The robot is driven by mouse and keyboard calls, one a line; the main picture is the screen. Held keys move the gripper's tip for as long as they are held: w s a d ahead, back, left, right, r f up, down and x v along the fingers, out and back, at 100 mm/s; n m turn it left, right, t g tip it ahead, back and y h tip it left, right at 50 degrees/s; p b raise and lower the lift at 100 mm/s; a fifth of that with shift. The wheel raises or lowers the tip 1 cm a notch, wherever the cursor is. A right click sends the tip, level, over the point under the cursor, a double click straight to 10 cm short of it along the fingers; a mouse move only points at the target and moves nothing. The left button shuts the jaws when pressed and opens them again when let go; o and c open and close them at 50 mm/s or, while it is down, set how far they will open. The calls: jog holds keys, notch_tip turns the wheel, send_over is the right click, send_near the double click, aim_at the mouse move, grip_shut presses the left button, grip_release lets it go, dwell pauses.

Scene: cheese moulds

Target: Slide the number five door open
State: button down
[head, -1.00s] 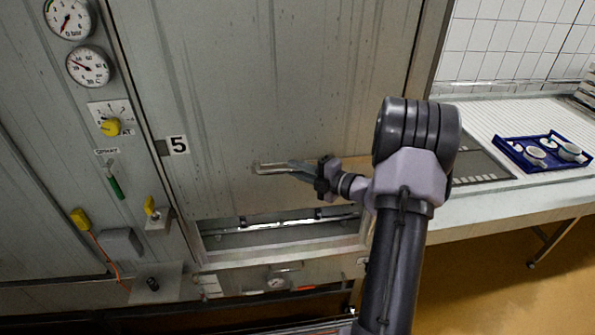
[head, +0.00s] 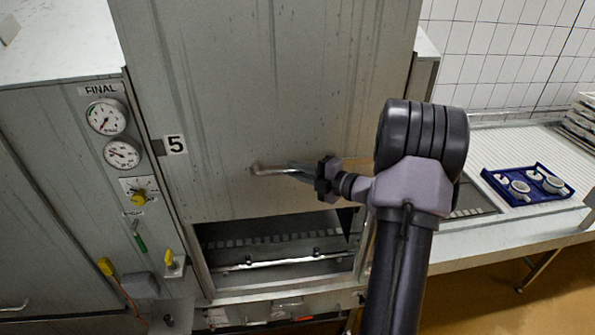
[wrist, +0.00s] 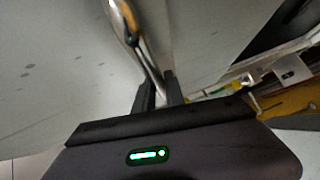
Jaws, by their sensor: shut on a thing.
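The number five door (head: 240,110) is a tall grey metal panel, marked by a "5" label (head: 175,144) on the frame at its left. It stands partly raised, with a dark opening (head: 270,228) below its lower edge. A metal bar handle (head: 268,169) sits low on the door. My gripper (head: 305,170) is shut on the handle's right part. In the wrist view the handle (wrist: 130,25) runs down between the two dark fingers (wrist: 158,92). The fingertips are partly hidden there.
Gauges (head: 107,117) and a yellow knob (head: 138,197) are on the panel at left. At right, a blue tray (head: 528,184) with several white moulds stands on a pale counter (head: 470,238). A white tiled wall is behind.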

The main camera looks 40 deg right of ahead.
jog(key=c, duration=1.4)
grip_release()
jog(key=b+v, duration=0.3)
jog(key=v, duration=1.4)
jog(key=shift+s, duration=0.25)
